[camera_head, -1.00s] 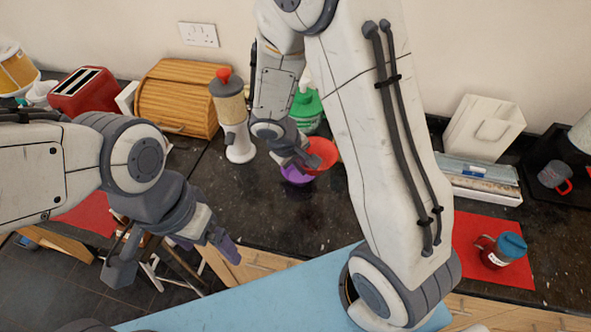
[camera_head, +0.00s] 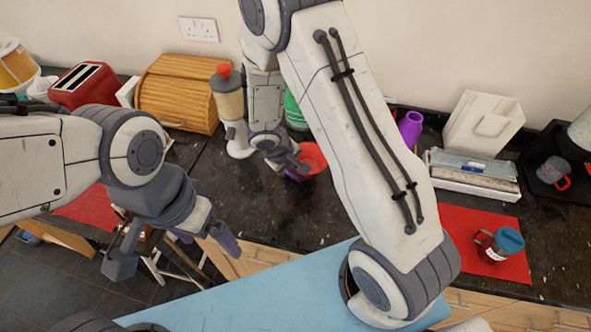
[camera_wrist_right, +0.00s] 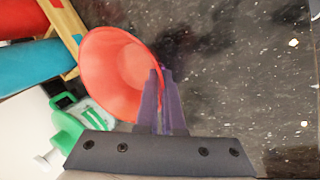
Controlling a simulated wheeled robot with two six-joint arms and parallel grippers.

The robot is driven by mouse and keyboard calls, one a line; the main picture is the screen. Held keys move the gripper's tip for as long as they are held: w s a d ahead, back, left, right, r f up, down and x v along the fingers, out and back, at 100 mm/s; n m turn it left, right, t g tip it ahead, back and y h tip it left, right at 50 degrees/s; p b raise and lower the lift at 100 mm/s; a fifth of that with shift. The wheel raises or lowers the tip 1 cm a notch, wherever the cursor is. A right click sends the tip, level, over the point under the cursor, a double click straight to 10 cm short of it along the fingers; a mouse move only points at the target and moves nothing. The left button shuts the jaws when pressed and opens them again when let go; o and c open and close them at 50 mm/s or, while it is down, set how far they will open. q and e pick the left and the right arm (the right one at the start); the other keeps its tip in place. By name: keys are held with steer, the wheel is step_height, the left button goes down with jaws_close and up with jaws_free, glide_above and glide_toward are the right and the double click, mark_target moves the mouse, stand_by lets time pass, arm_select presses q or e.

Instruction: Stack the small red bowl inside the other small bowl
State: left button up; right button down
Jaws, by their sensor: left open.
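The small red bowl (camera_head: 313,158) is at my right gripper (camera_head: 302,169) in the head view, over the counter. In the right wrist view the red bowl (camera_wrist_right: 115,70) is tilted, its rim at the nearly closed fingers of my right gripper (camera_wrist_right: 162,75), which are shut on it. My left gripper (camera_head: 172,252) is open and empty, at the lower left in front of the counter.
A wooden bread box (camera_head: 178,95) is at back left.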

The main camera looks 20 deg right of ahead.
steer(key=shift+f+b, duration=0.55)
steer(key=shift+b, duration=0.1)
steer(key=c, duration=1)
jaws_free()
steer(key=shift+c, duration=0.2)
steer(key=shift+r, duration=0.1)
steer(key=shift+r+p, duration=0.2)
steer(key=shift+p, duration=0.15)
steer(key=shift+r+p, duration=0.8)
steer(key=shift+p, duration=0.25)
steer(key=b+v, duration=0.1)
steer(key=v, duration=1)
steer(key=s+a+r+n+y+b, duration=0.1)
steer(key=s+a+b, duration=0.3)
steer(key=s, duration=0.6)
steer(key=s+a+r+n+g+y+b, duration=0.1)
steer(key=s+a+n+y+b, duration=0.1)
steer(key=s, duration=0.8)
steer(key=a+y+b, duration=0.1)
steer(key=a+y, duration=0.1)
steer(key=a, duration=0.1)
steer(key=shift+s+g+b, duration=0.25)
steer(key=shift+g+b, duration=0.05)
steer(key=shift+b, duration=0.05)
